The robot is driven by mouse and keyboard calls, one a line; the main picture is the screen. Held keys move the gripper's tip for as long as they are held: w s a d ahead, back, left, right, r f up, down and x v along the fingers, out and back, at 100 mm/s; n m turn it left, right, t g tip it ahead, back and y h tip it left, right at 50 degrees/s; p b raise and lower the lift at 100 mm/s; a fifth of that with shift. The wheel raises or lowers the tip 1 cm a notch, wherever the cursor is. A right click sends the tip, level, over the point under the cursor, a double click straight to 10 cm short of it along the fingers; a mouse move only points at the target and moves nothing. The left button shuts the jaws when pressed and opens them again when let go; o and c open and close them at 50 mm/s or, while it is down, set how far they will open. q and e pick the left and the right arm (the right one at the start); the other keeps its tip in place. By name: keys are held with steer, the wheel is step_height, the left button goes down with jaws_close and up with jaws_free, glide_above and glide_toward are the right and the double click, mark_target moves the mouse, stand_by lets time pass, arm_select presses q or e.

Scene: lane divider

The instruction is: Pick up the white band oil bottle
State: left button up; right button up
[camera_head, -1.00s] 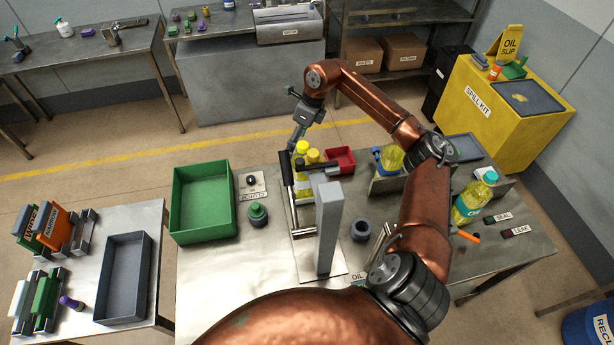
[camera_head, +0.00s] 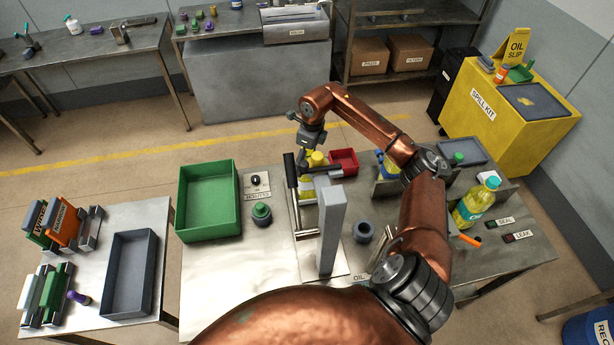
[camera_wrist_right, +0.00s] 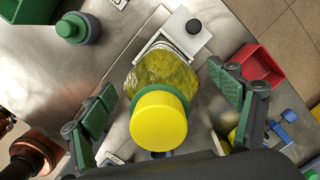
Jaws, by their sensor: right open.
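My right gripper (camera_head: 303,158) is open and points down over the filling stand on the middle table. In the right wrist view, my right gripper (camera_wrist_right: 163,105) has its green-padded fingers on either side of a clear bottle of yellow oil (camera_wrist_right: 165,68) with a yellow cap, with gaps on both sides. In the head view this bottle (camera_head: 306,187) is partly hidden by the gripper and a black lever. No white band can be made out on these bottles. My left gripper is not in view.
A grey post (camera_head: 330,230) stands in front of the bottle. A teal-capped oil bottle (camera_head: 475,204) stands at right. The table's front left is clear.

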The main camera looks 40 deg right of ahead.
steer(key=shift+c, duration=0.6)
steer(key=c, duration=2.1)
steer(key=shift+o, duration=0.2)
steer(key=shift+r, duration=0.1)
